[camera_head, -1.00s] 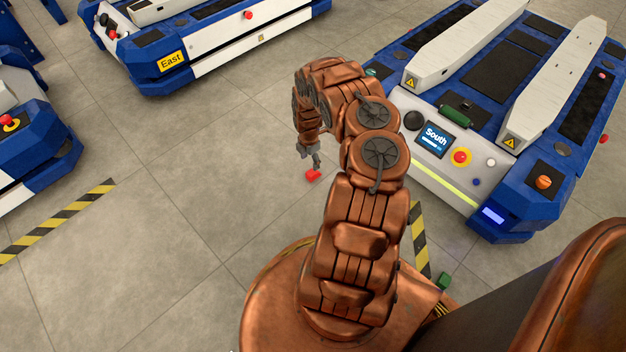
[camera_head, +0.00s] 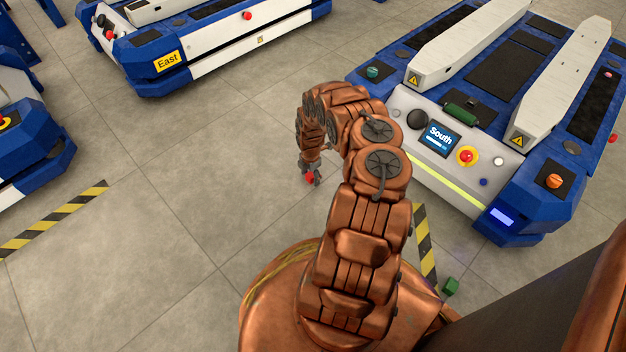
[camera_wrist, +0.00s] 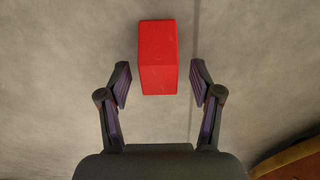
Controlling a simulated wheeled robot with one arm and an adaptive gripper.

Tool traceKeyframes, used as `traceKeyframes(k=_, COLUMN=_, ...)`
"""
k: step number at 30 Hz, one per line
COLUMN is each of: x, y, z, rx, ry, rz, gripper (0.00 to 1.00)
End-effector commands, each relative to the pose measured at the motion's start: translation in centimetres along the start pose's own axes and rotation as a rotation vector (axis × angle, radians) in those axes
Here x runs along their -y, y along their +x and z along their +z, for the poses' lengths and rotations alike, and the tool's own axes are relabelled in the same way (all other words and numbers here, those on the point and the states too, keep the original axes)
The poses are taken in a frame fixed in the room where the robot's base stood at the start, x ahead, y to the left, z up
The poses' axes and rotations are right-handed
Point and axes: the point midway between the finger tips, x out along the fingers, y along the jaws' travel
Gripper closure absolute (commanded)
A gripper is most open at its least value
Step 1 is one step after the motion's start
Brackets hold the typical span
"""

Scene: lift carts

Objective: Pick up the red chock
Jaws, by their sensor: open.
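The red chock (camera_wrist: 158,57) lies on the grey floor. In the wrist view it sits centred between and slightly beyond the fingertips of my gripper (camera_wrist: 160,85), with a gap on each side. My gripper is open and no finger appears to touch the chock. In the head view the chock (camera_head: 310,178) is a small red patch at the tip of my gripper (camera_head: 312,176), partly hidden by the fingers.
The blue and white South cart (camera_head: 410,165) stands right of my arm, and the East cart (camera_head: 200,62) is at the back left. A green block (camera_head: 450,286) lies by the striped floor tape (camera_head: 426,245). The floor left of my gripper is clear.

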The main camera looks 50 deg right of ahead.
Motion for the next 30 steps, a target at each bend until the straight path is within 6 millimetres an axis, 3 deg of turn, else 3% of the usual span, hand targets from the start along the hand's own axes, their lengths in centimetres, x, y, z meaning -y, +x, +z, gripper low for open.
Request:
traceKeyframes(k=9, x=-0.05, y=0.56, z=0.02, rx=0.000, ry=0.001, rz=0.001, gripper=0.36)
traceKeyframes(k=27, x=-0.07, y=0.54, z=0.03, rx=0.001, ry=0.001, rz=0.001, gripper=0.99)
traceKeyframes(k=30, x=-0.07, y=0.54, z=0.03, rx=0.001, ry=0.001, rz=0.001, gripper=1.00)
